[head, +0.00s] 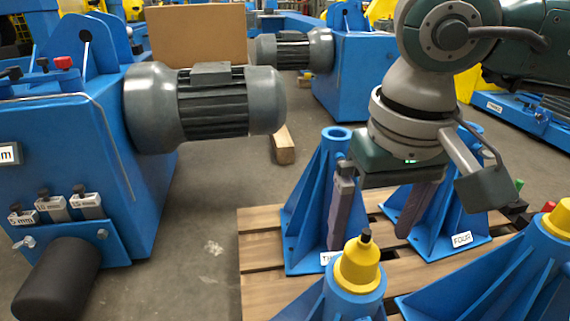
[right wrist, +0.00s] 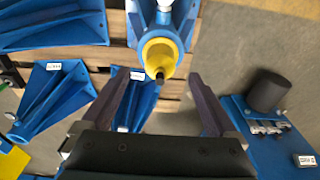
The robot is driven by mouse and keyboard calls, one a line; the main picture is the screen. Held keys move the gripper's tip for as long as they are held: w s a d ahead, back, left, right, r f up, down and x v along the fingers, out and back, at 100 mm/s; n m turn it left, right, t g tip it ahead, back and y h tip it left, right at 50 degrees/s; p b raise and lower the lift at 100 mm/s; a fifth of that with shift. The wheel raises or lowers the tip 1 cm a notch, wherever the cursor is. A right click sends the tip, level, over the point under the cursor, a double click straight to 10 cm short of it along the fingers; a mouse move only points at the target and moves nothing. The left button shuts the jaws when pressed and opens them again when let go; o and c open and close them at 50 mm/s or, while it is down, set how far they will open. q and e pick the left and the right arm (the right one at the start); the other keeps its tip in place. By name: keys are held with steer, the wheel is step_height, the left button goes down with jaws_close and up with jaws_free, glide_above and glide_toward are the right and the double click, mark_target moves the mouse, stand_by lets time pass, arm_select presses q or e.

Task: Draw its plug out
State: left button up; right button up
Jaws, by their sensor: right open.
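A yellow plug (head: 358,268) with a small black knob sits in the top of the front blue stand (head: 335,302). In the right wrist view the plug (right wrist: 157,52) shows from above in its stand (right wrist: 136,22), with its knob between the finger ends. A second yellow plug (head: 556,219) sits in a blue stand at the right edge. My right gripper (head: 368,242) is open and empty, fingers pointing down, behind and above the front plug in the head view. My left gripper is not in view.
A blue stand (head: 309,215), its label partly hidden, and another marked FOUR (head: 440,222) have open tube tops, close around my fingers. They stand on a wooden pallet (head: 258,252). A blue machine with a grey motor (head: 205,105) stands left.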

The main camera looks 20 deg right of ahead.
mark_target(365, 240)
steer(key=f, duration=0.2)
steer(key=f+b, duration=0.1)
steer(key=f, duration=0.1)
steer(key=f+b, duration=0.1)
steer(key=shift+w+d+f, duration=0.1)
steer(key=shift+w+f, duration=0.25)
steer(key=shift+f, duration=0.05)
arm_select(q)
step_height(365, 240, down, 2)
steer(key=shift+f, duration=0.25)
arm_select(e)
jaws_close()
steer(key=shift+r+p, duration=0.8)
steer(key=shift+r, duration=0.15)
steer(key=shift+r+p, duration=2.45)
steer(key=shift+r, duration=0.7)
steer(key=shift+r+p, duration=0.35)
steer(key=shift+r, duration=0.1)
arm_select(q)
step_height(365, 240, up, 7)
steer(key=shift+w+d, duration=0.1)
